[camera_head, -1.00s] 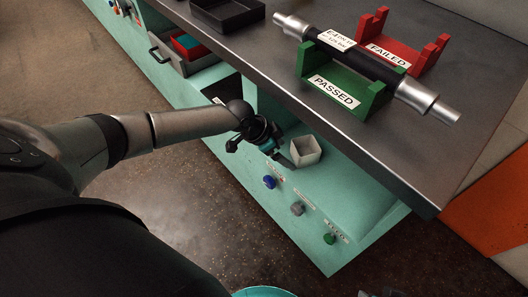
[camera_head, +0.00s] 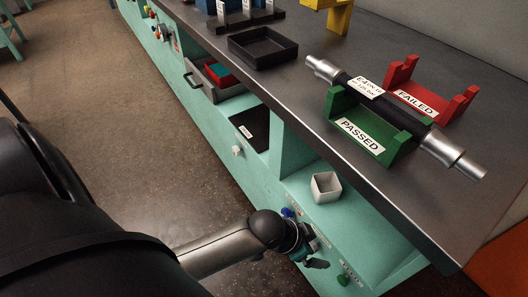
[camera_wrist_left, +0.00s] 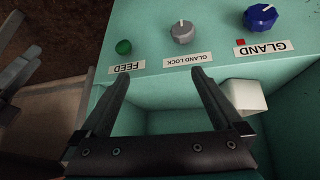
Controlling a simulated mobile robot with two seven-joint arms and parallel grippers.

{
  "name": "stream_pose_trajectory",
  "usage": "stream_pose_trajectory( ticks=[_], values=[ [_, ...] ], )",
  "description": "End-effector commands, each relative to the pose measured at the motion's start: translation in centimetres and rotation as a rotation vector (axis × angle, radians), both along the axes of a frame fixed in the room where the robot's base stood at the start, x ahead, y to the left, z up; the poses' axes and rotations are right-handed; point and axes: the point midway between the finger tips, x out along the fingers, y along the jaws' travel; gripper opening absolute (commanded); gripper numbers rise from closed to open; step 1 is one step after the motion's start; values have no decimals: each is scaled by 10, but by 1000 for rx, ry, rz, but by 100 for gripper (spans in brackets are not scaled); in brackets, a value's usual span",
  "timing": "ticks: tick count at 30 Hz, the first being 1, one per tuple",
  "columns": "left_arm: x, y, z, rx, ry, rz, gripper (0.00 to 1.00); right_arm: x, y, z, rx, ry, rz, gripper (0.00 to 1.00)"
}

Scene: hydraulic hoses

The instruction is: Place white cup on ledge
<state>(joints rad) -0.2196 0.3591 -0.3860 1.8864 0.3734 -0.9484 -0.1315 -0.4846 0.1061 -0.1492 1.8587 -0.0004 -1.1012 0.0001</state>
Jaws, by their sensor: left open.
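The white cup (camera_head: 326,187) is a small, square, open-topped cup. It stands upright on the turquoise ledge (camera_head: 299,187) below the grey bench top. My left gripper (camera_head: 318,260) is in front of the control panel, below the cup in the head view and apart from it. In the left wrist view its two fingers (camera_wrist_left: 158,82) are spread with nothing between them. The cup (camera_wrist_left: 246,96) shows there to the right of the right finger, partly hidden by it. My right gripper is not in view.
The panel has a blue knob (camera_wrist_left: 260,16), a grey knob (camera_wrist_left: 182,32) and a green knob (camera_wrist_left: 124,46). On the bench, a green PASSED holder (camera_head: 365,130) and red FAILED holder (camera_head: 430,95) stand by a hose (camera_head: 385,105). An open drawer (camera_head: 215,82) juts out farther left.

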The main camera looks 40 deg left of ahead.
Motion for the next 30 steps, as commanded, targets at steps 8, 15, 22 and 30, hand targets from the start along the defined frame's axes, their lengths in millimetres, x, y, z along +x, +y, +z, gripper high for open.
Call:
stream_pose_trajectory(
  ticks=[8,15,22,30],
  values=[
    [-90,60,-64,169,252,335,100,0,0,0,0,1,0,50],
    [-106,72,-71,206,289,379,100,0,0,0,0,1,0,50],
    [-105,71,-71,204,287,376,100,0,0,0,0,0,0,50],
    [-105,71,-71,203,286,375,74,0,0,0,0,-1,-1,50]
  ],
)
